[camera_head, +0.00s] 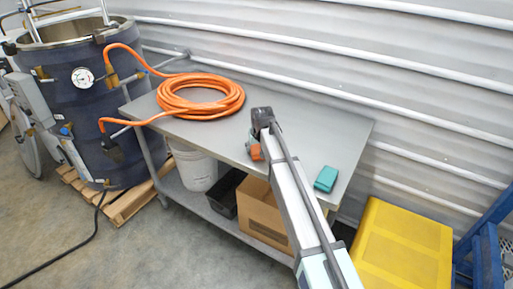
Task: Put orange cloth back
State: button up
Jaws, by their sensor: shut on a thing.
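My gripper (257,136) is over the middle of the grey metal table (318,131), seen from behind along my arm. It is shut on the orange cloth (255,151), a small orange patch of which shows at the left side of the gripper. The rest of the cloth and the fingertips are hidden by my arm. I cannot tell whether the cloth touches the tabletop. A folded teal cloth (326,179) lies on the table to the right of my arm, near the right front corner.
A coiled orange hose (201,96) lies on the table's left part and runs to a dark drum (85,110). A white bucket (194,168), a black bin (226,193) and a cardboard box (260,211) stand on the lower shelf. A yellow container (402,248) is at right.

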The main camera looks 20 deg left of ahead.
jog(key=o, duration=1.1)
jog(key=shift+f, duration=0.1)
jog(key=b+v, duration=0.2)
jog(key=v, duration=1)
jog(key=shift+a, duration=0.1)
